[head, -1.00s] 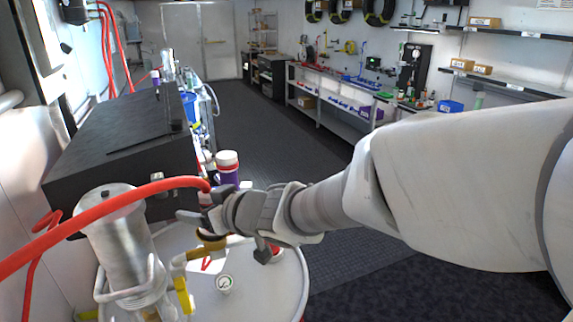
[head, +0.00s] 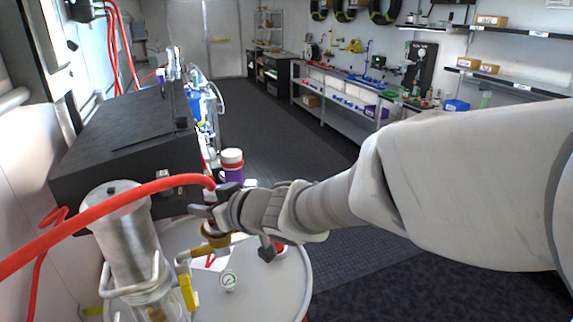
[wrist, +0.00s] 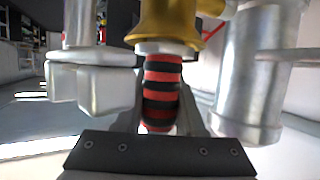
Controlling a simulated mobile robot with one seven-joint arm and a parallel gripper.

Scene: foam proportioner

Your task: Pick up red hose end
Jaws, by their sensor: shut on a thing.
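The red hose (head: 120,205) arches in from the left edge in the head view, and its end runs down into my gripper (head: 212,206). In the wrist view the hose end (wrist: 161,95) is a red and black banded piece between my fingers (wrist: 160,108). My gripper is shut on it. A brass fitting (wrist: 168,22) is right at the hose end, with a pale ring between them. I cannot tell whether they are joined. In the head view the brass fitting (head: 214,237) shows just below my gripper, partly hidden by it.
A round white drum top (head: 270,290) lies below, with a gauge (head: 228,280), a yellow-handled valve (head: 187,290) and a clear-based metal cylinder (head: 125,235). A purple bottle with a white cap (head: 231,165) stands behind my gripper. A black box (head: 125,150) is at left. The floor at right is open.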

